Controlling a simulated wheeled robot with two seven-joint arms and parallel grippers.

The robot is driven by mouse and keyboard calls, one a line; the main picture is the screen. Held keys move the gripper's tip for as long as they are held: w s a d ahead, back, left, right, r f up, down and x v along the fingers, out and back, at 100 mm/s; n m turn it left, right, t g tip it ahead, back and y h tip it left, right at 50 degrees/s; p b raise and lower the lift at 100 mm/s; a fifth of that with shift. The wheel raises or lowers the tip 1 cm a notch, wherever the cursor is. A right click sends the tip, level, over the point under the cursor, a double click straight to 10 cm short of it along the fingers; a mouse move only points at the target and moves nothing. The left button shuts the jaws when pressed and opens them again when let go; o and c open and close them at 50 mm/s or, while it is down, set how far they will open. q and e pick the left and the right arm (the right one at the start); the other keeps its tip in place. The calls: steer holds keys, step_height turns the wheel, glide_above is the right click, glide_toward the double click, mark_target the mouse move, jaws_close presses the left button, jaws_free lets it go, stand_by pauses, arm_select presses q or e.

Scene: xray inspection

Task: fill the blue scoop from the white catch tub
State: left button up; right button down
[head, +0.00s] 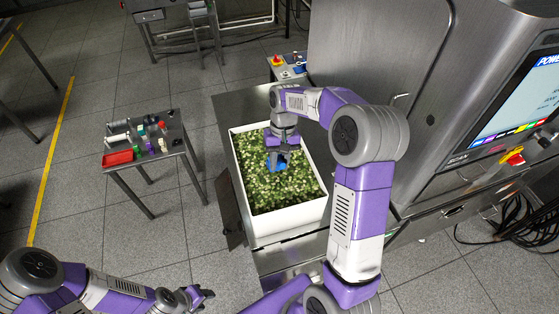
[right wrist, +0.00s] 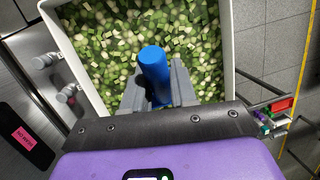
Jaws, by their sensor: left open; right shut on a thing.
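The white catch tub (head: 296,222) stands on a steel surface in the middle of the head view. It holds a bed of chopped green and pale pieces (head: 295,190). My right gripper (head: 277,150) reaches down over the tub, shut on the blue scoop (head: 276,163). In the right wrist view the scoop's blue handle (right wrist: 154,72) stands between the two fingers (right wrist: 158,90). The scoop's bowl is hidden there, so I cannot tell whether it holds pieces. My left gripper (head: 200,296) is open and empty at the lower left, away from the tub.
A small steel table (head: 172,150) at the left bears a red tray (head: 118,158) and several small bottles. The large steel machine (head: 380,50) with a screen (head: 520,92) rises right of the tub. A dark flap (head: 229,208) hangs beside the tub. Floor between table and tub is clear.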

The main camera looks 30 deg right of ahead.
mark_target(283, 162)
steer(key=shift+w+d+p, duration=0.15)
steer(key=shift+w+p, duration=0.45)
steer(key=shift+p, duration=0.1)
stand_by(1.3)
steer(key=shift+s, duration=0.1)
stand_by(0.4)
steer(key=shift+s+a+r+b, duration=0.1)
steer(key=shift+s+a+r, duration=0.05)
steer(key=shift+s, duration=0.5)
steer(key=shift+s+a+r+b, duration=0.1)
steer(key=shift+s+a+r, duration=0.1)
steer(key=shift+s, duration=0.45)
steer(key=shift+s+a+r+b, duration=0.1)
steer(key=shift+s+a+r, duration=0.05)
steer(key=shift+s, duration=0.5)
steer(key=shift+f, duration=0.5)
steer(key=shift+w+d+p, duration=0.2)
steer(key=shift+w+p, duration=0.4)
steer(key=shift+w, duration=0.3)
stand_by(2.1)
